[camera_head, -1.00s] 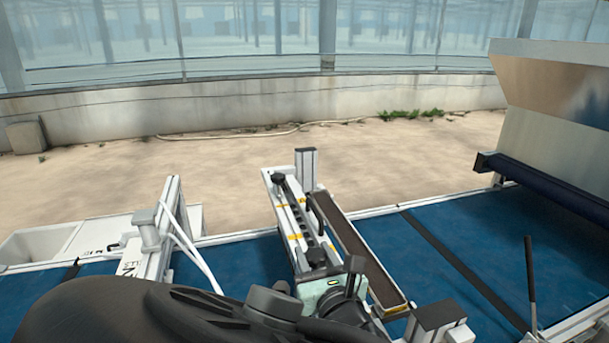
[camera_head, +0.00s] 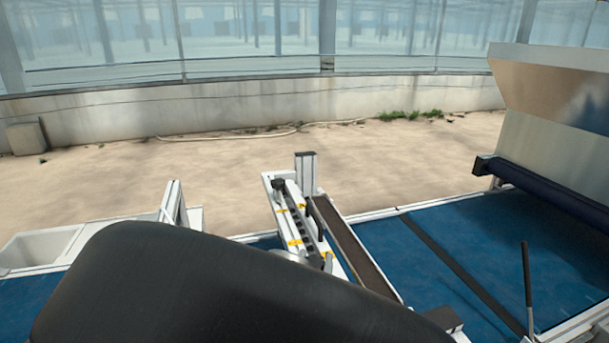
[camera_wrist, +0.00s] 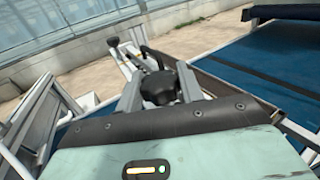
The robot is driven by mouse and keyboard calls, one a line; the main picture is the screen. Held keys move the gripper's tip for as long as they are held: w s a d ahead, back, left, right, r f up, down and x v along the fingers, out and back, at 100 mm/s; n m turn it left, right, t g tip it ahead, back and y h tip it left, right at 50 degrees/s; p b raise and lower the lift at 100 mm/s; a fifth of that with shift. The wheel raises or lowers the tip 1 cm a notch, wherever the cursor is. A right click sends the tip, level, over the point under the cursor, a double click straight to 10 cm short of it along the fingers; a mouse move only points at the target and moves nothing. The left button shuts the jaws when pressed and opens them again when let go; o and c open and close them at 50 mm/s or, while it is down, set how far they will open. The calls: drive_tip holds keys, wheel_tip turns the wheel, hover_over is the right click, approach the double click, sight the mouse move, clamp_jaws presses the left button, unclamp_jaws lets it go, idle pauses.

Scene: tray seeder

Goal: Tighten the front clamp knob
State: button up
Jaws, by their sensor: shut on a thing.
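The front clamp knob (camera_wrist: 158,88) is black and lobed, at the near end of the white seeder bar. In the wrist view my gripper (camera_wrist: 159,92) has a grey finger on each side of it and is shut on it. The white bar (camera_head: 302,228), with its row of black parts and yellow marks, shows in the head view. A second black knob (camera_head: 278,184) stands at its far end and also shows in the wrist view (camera_wrist: 113,42). My arm hides the front knob and my gripper in the head view.
A long brown trough (camera_head: 345,240) runs right beside the bar. The blue belt (camera_head: 460,235) lies beyond it, with a thin upright lever (camera_head: 527,280). A metal hopper (camera_head: 545,120) stands at right. A pale bin (camera_head: 40,243) is at left.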

drive_tip(key=m+g+h, duration=0.2)
drive_tip(key=m+h, duration=0.1)
drive_tip(key=h, duration=0.1)
drive_tip(key=m+g+h+b, duration=0.1)
drive_tip(key=m+g+h, duration=0.1)
drive_tip(key=h, duration=0.3)
drive_tip(key=shift+f+m+g, duration=0.15)
drive_tip(key=shift+m+g, duration=0.25)
drive_tip(key=shift+m, duration=0.4)
drive_tip(key=m+g+h+b, duration=0.2)
drive_tip(key=m+g+h, duration=0.1)
drive_tip(key=m+g, duration=0.1)
drive_tip(key=shift+g+h, duration=0.3)
drive_tip(key=shift+g, duration=0.3)
drive_tip(key=shift+m+g+h+b, duration=0.55)
drive_tip(key=shift+m+g, duration=0.35)
drive_tip(key=shift+g, duration=0.4)
drive_tip(key=shift+r, duration=0.2)
drive_tip(key=o, duration=1)
